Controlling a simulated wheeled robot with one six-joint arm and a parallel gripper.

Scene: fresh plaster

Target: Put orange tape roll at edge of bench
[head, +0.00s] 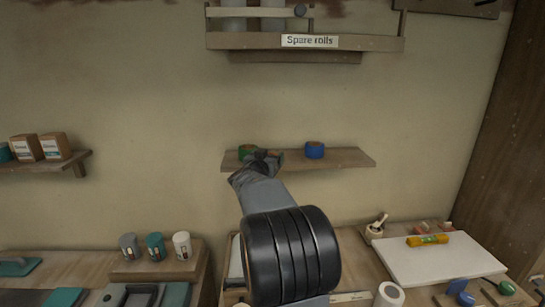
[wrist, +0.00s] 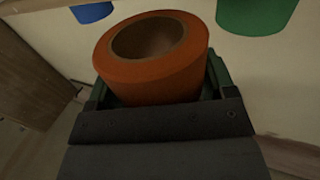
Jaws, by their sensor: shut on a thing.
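An orange tape roll (wrist: 152,68) fills the middle of the wrist view, its brown core facing up in the picture. My gripper (wrist: 157,88) is shut on it, with a dark jaw on each side. In the head view my gripper (head: 264,158) is in front of the small wall shelf (head: 350,158), between a green roll (head: 247,151) and a blue roll (head: 315,150). There the orange roll is mostly hidden by the gripper; whether it touches the shelf cannot be told. The bench (head: 358,258) is below, partly hidden by my arm.
A white board (head: 440,262) with a yellow item (head: 428,240) covers much of the bench's right side. A white roll (head: 389,294) and tape dispensers (head: 461,291) are near the front. Cups (head: 155,246) stand at left. The "Spare rolls" rack (head: 310,42) hangs above.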

